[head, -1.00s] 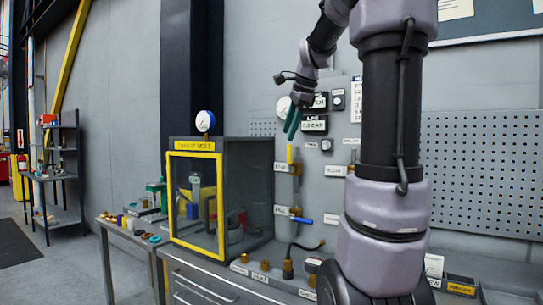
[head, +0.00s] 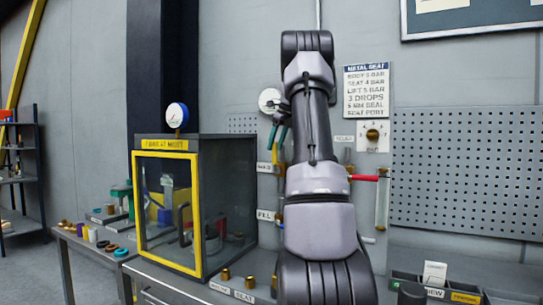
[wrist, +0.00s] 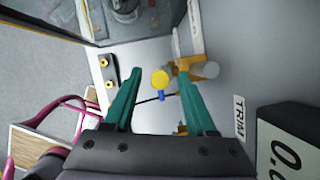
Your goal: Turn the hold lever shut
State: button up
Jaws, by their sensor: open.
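The yellow hold lever (wrist: 160,80) shows in the wrist view as a rounded end, seen nearly end-on. It lies between the two teal fingers of my gripper (wrist: 160,68), apparently with a gap on both sides. The brass valve body (wrist: 197,70) is at the right fingertip; I cannot tell whether they touch. In the head view my open gripper (head: 274,146) points down in front of the panel, just above the upper valve label (head: 264,168). The lever is mostly hidden there by my gripper and arm.
A blue lever end (wrist: 162,97) shows below the yellow one. A yellow-framed cabinet (head: 196,210) stands left of the valves. A red lever (head: 363,177) sticks out right of my arm. A display box (wrist: 290,145) is near the gripper's right side.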

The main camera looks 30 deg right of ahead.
aim_at(276, 159)
jog(key=shift+x, duration=2.35)
grip_shut()
jog(key=shift+r, duration=0.1)
